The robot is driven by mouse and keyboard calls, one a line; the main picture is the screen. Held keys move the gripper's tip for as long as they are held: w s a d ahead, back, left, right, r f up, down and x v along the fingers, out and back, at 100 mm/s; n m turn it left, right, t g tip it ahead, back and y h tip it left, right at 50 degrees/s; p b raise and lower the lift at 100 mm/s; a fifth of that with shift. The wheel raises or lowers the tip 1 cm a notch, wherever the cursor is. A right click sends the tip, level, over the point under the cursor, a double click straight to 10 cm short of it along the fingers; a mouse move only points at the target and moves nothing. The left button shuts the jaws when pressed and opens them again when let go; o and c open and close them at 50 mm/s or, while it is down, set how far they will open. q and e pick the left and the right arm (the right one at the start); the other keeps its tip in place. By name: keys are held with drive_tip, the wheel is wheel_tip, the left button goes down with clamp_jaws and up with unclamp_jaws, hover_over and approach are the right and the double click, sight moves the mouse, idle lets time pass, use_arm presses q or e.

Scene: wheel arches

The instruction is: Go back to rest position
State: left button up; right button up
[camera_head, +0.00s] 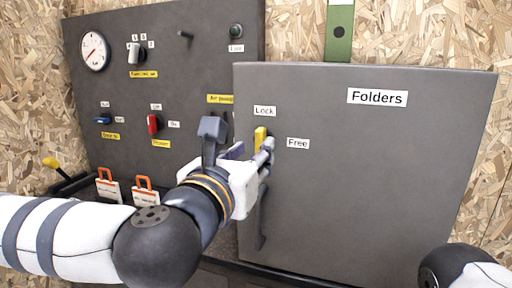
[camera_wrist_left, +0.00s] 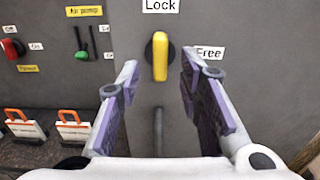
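My left gripper (camera_head: 262,153) is in front of the grey Folders door, close to the yellow lock knob (camera_head: 260,139). In the left wrist view my left gripper (camera_wrist_left: 158,100) is open, with its two fingers apart and nothing between them. The yellow knob (camera_wrist_left: 160,57) stands upright beyond the fingertips, under the Lock label and left of the Free label. I cannot tell how far the fingertips are from it. My right gripper is out of view; only a piece of my right arm shows at the lower right of the head view.
The grey Folders door (camera_head: 390,180) has a vertical handle (camera_head: 262,225) below the knob. Left of it is a dark panel (camera_head: 200,75) with a gauge (camera_head: 95,51) and several switches. Two orange-handled tags (camera_head: 108,186) (camera_head: 145,190) stand below.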

use_arm(q)
drive_tip(key=v, duration=0.4)
drive_tip(key=shift+s+a, duration=0.1)
drive_tip(key=shift+s, duration=0.1)
drive_tip(key=s+d+f+m+g+h, duration=0.15)
drive_tip(key=s+f+m+g, duration=0.35)
drive_tip(key=f, duration=0.5)
drive_tip(key=s+d+f+m+g, duration=0.25)
drive_tip(key=s+f+m, duration=0.4)
drive_tip(key=f, duration=0.45)
drive_tip(key=s+d+f+m+g+h, duration=0.15)
drive_tip(key=s+f+m+g, duration=0.35)
drive_tip(key=f, duration=0.5)
drive_tip(key=s+a+f+m+g+y, duration=0.3)
drive_tip(key=s+a+f+m, duration=0.45)
drive_tip(key=s+f, duration=0.25)
drive_tip(key=s+a+f+m+g+y, duration=0.2)
drive_tip(key=s+a+m, duration=0.2)
drive_tip(key=s+a, duration=0.2)
drive_tip(key=s+a+f+m+g+y+p, duration=0.1)
drive_tip(key=s+a+f+m+g+y, duration=0.1)
drive_tip(key=s+a, duration=0.4)
drive_tip(key=a+f+m+y, duration=0.1)
drive_tip(key=a+m, duration=0.1)
drive_tip(key=a, duration=0.3)
drive_tip(key=shift+a+y, duration=0.3)
drive_tip(key=shift+a, duration=0.05)
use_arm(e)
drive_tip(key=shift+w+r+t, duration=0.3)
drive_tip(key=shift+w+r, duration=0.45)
